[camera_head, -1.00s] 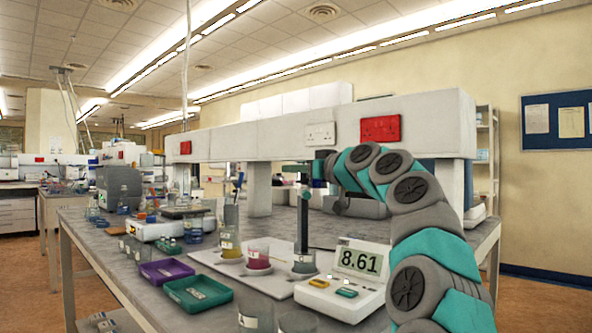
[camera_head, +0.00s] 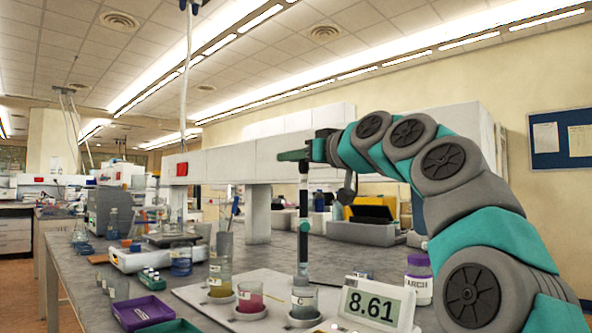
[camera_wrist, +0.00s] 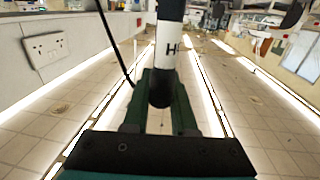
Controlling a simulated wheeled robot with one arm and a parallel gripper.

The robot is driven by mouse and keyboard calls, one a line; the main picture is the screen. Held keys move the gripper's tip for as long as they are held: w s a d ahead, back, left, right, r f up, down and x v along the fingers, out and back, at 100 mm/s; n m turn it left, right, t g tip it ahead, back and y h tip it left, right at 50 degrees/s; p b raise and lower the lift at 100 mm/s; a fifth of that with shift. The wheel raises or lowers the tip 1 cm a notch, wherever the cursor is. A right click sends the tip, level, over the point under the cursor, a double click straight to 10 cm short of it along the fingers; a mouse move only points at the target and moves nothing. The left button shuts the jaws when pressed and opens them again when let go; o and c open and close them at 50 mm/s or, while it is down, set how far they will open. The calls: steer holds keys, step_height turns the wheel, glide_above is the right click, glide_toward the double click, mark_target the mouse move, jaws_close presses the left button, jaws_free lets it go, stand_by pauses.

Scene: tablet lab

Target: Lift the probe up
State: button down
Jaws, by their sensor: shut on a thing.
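The probe (camera_head: 303,215) is a dark upright rod with a white band. My gripper (camera_head: 303,160) is shut on its top end. In the wrist view the probe (camera_wrist: 169,60) stands between the green fingers of my gripper (camera_wrist: 160,108), and its white band shows part of a letter. In the head view the lower end of the probe reaches down to the glass beaker marked C (camera_head: 303,300). I cannot tell whether the tip is inside the beaker or just at its rim.
A meter (camera_head: 372,303) reading 8.61 stands right of the beaker. A beaker with pink liquid (camera_head: 250,297) and one with yellow liquid (camera_head: 220,281) stand left of it. A purple tray (camera_head: 143,312) lies farther left. A white jar (camera_head: 418,280) stands behind the meter.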

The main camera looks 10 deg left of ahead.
steer(key=shift+d+r, duration=0.15)
steer(key=shift+r, duration=0.15)
steer(key=c, duration=1)
jaws_free()
steer(key=o, duration=0.3)
steer(key=shift+f, duration=0.1)
steer(key=shift+s, duration=0.1)
steer(key=b+v, duration=0.1)
steer(key=v, duration=0.6)
steer(key=shift+s+d+b, duration=0.2)
steer(key=shift+d+b, duration=0.05)
steer(key=shift+b, duration=0.15)
